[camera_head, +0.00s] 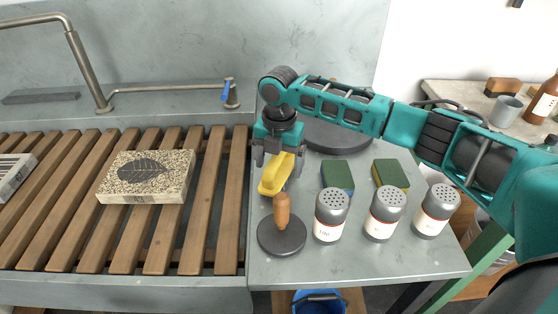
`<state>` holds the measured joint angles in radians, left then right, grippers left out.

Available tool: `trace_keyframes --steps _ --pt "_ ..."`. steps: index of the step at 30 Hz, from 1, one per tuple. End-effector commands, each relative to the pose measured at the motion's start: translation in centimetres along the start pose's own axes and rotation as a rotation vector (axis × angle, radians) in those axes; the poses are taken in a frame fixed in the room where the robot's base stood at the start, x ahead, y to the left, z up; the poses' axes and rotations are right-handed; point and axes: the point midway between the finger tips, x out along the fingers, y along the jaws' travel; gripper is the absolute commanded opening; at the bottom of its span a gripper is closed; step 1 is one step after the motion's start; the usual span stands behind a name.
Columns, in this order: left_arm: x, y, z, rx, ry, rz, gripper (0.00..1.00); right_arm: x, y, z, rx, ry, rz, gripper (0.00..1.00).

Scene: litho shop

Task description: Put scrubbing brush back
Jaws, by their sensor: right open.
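A yellow long object (271,183), perhaps the scrubbing brush, is on the grey counter beside the slatted sink. My right gripper (277,162) points down over it with its fingers apart, one on each side. The gripper partly hides the object, and I cannot tell whether the fingers touch it. A brown block with a dark lower part (502,87) stands on the side counter at the far right and also looks like a brush. My left gripper is not in view.
A dark disc with an upright wooden handle (283,239) stands just in front of the yellow object. Three shakers (331,216) and two green-yellow sponges (338,175) are to the right. A patterned stone (147,178) lies on the wooden slats (210,200). A dark round plate (340,138) is behind.

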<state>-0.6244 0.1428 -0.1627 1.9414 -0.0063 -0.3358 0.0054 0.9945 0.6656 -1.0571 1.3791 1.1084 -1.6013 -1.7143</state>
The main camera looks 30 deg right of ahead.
Motion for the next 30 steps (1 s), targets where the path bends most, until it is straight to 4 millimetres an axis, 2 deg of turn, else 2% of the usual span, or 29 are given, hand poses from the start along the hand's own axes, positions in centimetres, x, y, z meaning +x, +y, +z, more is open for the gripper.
trace_keyframes --steps 5,15,19,24,30 --pt "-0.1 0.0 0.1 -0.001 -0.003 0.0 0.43 -1.2 0.1 0.1 0.0 -0.001 0.003 0.88" --pt "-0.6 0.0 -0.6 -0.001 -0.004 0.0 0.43 -8.2 0.1 0.1 0.001 -0.002 0.004 0.88" --pt "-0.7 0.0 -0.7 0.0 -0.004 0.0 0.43 -10.4 0.1 0.0 -0.001 -0.001 0.003 0.88" --pt "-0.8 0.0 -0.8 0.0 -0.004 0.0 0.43 -12.0 0.1 0.0 0.0 0.0 0.002 0.88" --pt "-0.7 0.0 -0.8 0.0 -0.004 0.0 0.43 -12.3 0.0 0.0 0.0 0.001 0.0 0.88"
